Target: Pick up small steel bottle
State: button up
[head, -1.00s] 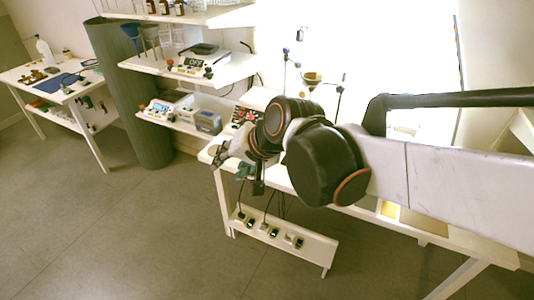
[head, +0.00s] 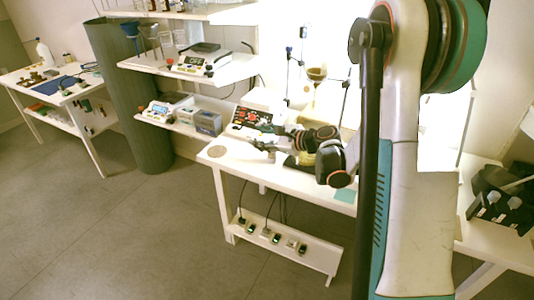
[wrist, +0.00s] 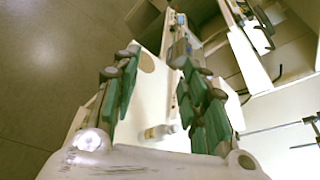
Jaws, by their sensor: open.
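My gripper (head: 262,137) is at the left part of the white table (head: 262,176) in the head view. Its green and grey fingers are spread wide with nothing between the tips in the wrist view (wrist: 155,60). A small pale bottle-like thing (wrist: 158,131) shows low between the fingers in the wrist view, against the white table, apart from both fingers. Whether it is steel is too blurred to tell. I cannot pick out a small steel bottle in the head view; my arm covers part of the table.
A round brown disc (head: 217,151) lies at the table's left end. A device with red buttons (head: 251,118) stands at the back, beside stands holding a brown funnel (head: 317,75). Shelves (head: 190,67) with glassware are behind left. A dark rack (head: 500,200) stands at the right.

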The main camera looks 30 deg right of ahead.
jog(key=d+f+m+t+h+b, duration=0.1)
jog(key=d+f+m+t+b, duration=0.25)
jog(key=d+f+m, duration=0.7)
jog(key=n+p, duration=0.2)
jog(key=p, duration=0.1)
send_near(272, 140)
jog(key=shift+t, duration=0.35)
jog(key=x, duration=0.4)
jog(key=shift+w+f, duration=0.15)
jog(key=shift+f, duration=0.2)
jog(key=b+x, duration=0.2)
jog(key=x, duration=0.3)
jog(key=shift+w+f, duration=0.15)
jog(key=shift+f, duration=0.05)
jog(key=shift+w+r, duration=0.1)
jog(key=shift+w, duration=0.3)
grip_shut()
